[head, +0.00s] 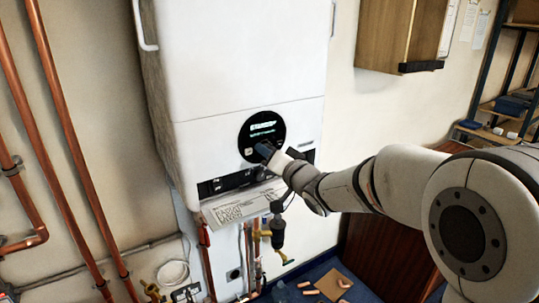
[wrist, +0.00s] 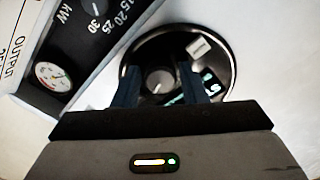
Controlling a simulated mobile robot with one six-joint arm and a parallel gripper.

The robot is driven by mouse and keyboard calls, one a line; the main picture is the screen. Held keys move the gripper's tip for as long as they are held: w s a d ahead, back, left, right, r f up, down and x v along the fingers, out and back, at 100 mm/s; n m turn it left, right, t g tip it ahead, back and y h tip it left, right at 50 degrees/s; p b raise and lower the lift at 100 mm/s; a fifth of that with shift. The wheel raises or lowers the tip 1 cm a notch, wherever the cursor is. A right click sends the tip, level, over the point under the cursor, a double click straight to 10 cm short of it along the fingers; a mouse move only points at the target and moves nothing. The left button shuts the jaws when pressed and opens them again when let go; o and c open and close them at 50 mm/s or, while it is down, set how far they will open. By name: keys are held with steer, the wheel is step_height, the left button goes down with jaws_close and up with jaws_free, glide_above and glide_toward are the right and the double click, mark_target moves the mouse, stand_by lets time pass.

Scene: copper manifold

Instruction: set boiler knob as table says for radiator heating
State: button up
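The white boiler (head: 245,60) hangs on the wall with a round black control panel (head: 257,127) on its front. In the wrist view the round panel (wrist: 215,52) holds a small grey knob (wrist: 158,80), a lit display and a pale button. My gripper (wrist: 159,72) is open, its two dark fingers on either side of this knob with gaps visible. In the head view my gripper (head: 268,150) covers the lower part of the round panel. Another knob (wrist: 97,8) with a kW scale, 15 to 30, shows in the wrist view; its pointer is hard to read.
A pressure gauge (wrist: 52,76) sits beside the kW knob. A printed sheet (head: 238,206) sticks out below the boiler; its text is too small to read. Copper pipes (head: 65,125) run down the left wall. A wooden cabinet (head: 398,35) hangs at upper right.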

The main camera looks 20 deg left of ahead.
steer(key=b+v, duration=0.2)
steer(key=v, duration=0.5)
steer(key=shift+s+d, duration=0.25)
steer(key=shift+d, duration=0.05)
steer(key=s+d+f+m+g+h, duration=0.1)
steer(key=s+d+f+m+h, duration=0.15)
steer(key=d+h, duration=0.65)
steer(key=s+d+f+m+h, duration=0.1)
steer(key=s+d+f+h, duration=0.2)
steer(key=d, duration=1.1)
steer(key=s+d+f+g, duration=0.3)
steer(key=s+f, duration=0.1)
steer(key=s, duration=0.5)
steer(key=s+d+f+n+g+h, duration=0.1)
steer(key=s+d+f+g, duration=0.3)
steer(key=s, duration=0.5)
steer(key=shift+h, duration=0.3)
